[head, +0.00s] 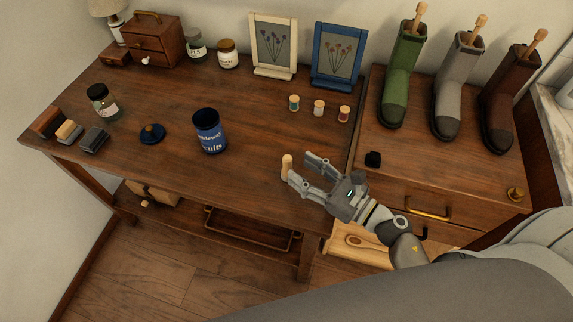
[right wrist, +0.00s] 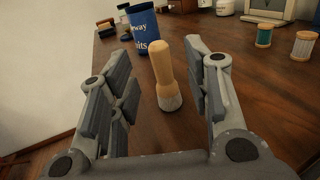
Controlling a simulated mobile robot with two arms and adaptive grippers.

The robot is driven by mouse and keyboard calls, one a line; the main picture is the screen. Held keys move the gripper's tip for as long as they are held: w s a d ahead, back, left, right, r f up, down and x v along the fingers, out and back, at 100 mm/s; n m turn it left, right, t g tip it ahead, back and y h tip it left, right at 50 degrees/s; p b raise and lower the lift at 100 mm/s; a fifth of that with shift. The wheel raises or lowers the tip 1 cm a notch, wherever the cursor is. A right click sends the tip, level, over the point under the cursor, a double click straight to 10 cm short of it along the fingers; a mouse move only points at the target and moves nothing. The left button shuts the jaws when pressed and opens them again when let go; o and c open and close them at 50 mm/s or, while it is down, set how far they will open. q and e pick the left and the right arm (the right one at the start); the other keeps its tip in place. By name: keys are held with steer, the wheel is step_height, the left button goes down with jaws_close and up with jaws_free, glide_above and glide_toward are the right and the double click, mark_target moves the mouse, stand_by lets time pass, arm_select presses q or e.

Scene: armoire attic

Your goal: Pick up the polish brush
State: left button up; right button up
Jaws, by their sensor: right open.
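The polish brush (head: 287,166) has a pale wooden handle and stands upright near the front edge of the desk. In the right wrist view the brush (right wrist: 164,70) shows its rounded handle on top and short grey bristles at the bottom on the wood. My right gripper (head: 299,168) is open and reaches in from the right, low over the desk. In the right wrist view the brush appears between the two spread fingers, and neither finger visibly touches it. My left gripper is not in view.
A blue biscuit tin (head: 209,131) stands left of the brush, with its lid (head: 152,134) further left. Several thread spools (head: 319,107) stand behind the gripper. A small black object (head: 373,159) and boots (head: 447,95) are to the right. The desk around the brush is clear.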

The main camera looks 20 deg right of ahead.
mark_target(291, 165)
steer(key=shift+w+a, duration=0.2)
steer(key=shift+w, duration=0.1)
steer(key=x, duration=0.1)
steer(key=p+x, duration=0.1)
steer(key=x, duration=0.2)
steer(key=shift+w+a+f, duration=0.1)
steer(key=shift+f, duration=0.25)
steer(key=shift+w+a+f, duration=0.1)
steer(key=shift+w+a, duration=0.1)
steer(key=shift+w, duration=0.05)
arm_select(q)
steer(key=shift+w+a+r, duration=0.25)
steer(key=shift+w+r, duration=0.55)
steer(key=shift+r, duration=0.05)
arm_select(e)
steer(key=shift+c, duration=0.4)
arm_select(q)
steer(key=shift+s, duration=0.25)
arm_select(e)
jaws_close()
